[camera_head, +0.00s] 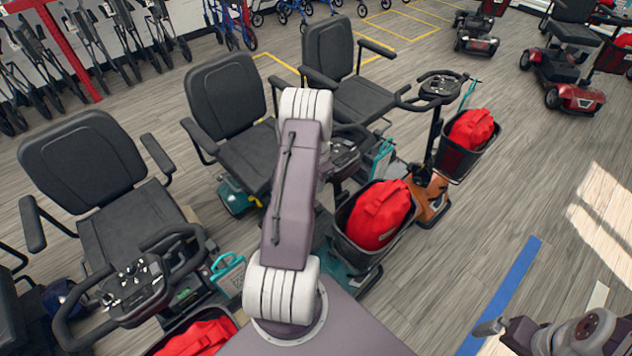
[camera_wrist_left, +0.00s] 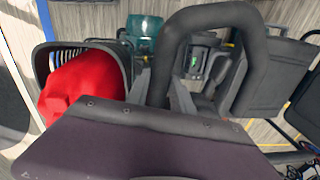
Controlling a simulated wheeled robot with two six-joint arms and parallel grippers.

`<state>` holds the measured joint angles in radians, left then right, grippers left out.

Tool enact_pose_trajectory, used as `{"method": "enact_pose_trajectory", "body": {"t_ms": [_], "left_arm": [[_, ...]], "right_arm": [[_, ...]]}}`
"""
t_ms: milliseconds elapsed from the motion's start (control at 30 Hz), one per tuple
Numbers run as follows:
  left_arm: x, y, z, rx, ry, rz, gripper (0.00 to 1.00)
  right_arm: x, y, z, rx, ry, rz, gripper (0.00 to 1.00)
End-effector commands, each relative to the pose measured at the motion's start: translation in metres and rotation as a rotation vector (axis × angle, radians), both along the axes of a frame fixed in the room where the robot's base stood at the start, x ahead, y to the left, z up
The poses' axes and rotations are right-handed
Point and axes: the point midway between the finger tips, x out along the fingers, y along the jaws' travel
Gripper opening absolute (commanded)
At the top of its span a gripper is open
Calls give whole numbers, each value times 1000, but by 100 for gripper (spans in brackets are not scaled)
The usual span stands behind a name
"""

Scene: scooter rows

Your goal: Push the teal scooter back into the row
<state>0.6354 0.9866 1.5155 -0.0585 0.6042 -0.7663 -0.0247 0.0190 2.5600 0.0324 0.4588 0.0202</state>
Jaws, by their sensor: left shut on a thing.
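The teal scooter shows in the head view with a black seat (camera_head: 228,95), a teal rear body (camera_head: 236,197) and a front basket (camera_head: 347,243) holding a red bag (camera_head: 378,214). My left arm crosses in front of it and hides its middle and my left gripper. In the left wrist view my left gripper (camera_wrist_left: 158,92) is shut on the black loop handlebar (camera_wrist_left: 205,17). The red bag (camera_wrist_left: 78,95) and a teal body part (camera_wrist_left: 145,28) lie beyond. My right gripper (camera_head: 492,327) is partly in view at the lower right; its jaws are unclear.
A scooter with a black seat (camera_head: 85,160) stands to the left, and an orange one (camera_head: 432,198) to the right, both close alongside. Walkers (camera_head: 232,25) stand behind. A blue floor stripe (camera_head: 505,290) runs at the front right, with open floor around it. Red scooters (camera_head: 575,97) stand farther right.

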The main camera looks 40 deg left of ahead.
Motion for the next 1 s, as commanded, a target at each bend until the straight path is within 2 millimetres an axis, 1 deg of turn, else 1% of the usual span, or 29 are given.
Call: {"method": "enact_pose_trajectory", "body": {"t_ms": [67, 100, 167, 433, 533, 567, 800, 900, 1000], "left_arm": [[-1, -1, -1, -2, 2, -1, 0], [-1, 0, -1, -2, 2, -1, 34], [-1, 0, -1, -2, 2, -1, 49], [0, 0, 0, 0, 1, -1, 49], [0, 0, 6, 1, 0, -1, 49], [1, 0, 11, 2, -1, -1, 49], [0, -3, 64, 2, -2, -1, 49], [0, -3, 79, 1, 0, -1, 49], [0, -4, 88, -1, 1, -1, 49]], "right_arm": [[0, 0, 0, 0, 0, 0, 100], [0, 0, 0, 0, 0, 0, 100], [0, 0, 0, 0, 0, 0, 100], [0, 0, 0, 0, 0, 0, 100], [0, 0, -1, 0, 0, 0, 100], [0, 0, -1, 0, 0, 0, 100], [0, 0, -5, 0, 0, 0, 100], [0, 0, -6, 0, 0, 0, 100], [0, 0, -6, 0, 0, 0, 100]]}}
